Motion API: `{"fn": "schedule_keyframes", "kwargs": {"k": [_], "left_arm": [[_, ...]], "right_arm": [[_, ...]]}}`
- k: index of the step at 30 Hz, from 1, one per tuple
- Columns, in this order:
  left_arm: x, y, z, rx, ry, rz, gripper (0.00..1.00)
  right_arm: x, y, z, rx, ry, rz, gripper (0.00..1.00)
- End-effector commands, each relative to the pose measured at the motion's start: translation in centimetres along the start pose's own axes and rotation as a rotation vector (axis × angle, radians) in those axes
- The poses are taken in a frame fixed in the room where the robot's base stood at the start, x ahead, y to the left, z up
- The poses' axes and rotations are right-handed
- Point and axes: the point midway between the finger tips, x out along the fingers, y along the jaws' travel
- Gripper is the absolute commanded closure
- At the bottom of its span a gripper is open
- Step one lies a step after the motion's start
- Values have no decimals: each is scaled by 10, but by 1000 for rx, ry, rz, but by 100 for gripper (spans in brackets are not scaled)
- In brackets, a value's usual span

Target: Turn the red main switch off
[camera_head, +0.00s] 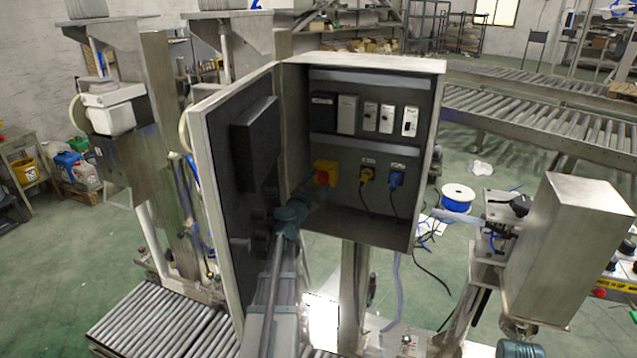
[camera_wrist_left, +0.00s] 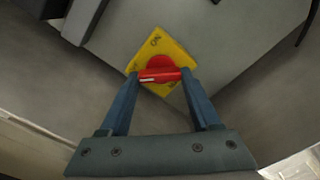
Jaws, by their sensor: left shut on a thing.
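The red main switch (camera_head: 322,178) sits on a yellow plate (camera_head: 331,167) at the lower left inside the open grey electrical cabinet. My left arm reaches in past the cabinet door, and my left gripper (camera_head: 314,187) is at the switch. In the left wrist view, the blue-grey fingers of the left gripper (camera_wrist_left: 160,79) are shut on the red handle (camera_wrist_left: 160,75), one at each end. The handle lies nearly level between them, and the yellow plate (camera_wrist_left: 180,50) looks tilted. Small dark lettering shows on the plate. My right gripper is not in view.
The open cabinet door (camera_head: 224,190) stands left of my left arm. A yellow plug (camera_head: 367,174) and a blue plug (camera_head: 396,179) with hanging cables are right of the switch. Breaker modules (camera_head: 371,116) sit above. Roller conveyors (camera_head: 160,325) lie below.

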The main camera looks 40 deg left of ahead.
Motion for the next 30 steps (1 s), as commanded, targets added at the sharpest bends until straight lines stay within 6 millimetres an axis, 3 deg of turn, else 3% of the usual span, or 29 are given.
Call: {"fn": "schedule_keyframes", "kwargs": {"k": [15,16,18,21,30], "left_arm": [[-1,-1,0,-15,1,0,92],[-1,-1,0,-15,1,0,33],[-1,-1,0,-15,1,0,20],[-1,-1,0,-15,1,0,6],[-3,0,0,-15,0,0,6]], "right_arm": [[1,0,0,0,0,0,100],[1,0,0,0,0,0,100],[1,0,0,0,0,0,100],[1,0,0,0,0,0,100],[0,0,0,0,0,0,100]]}}
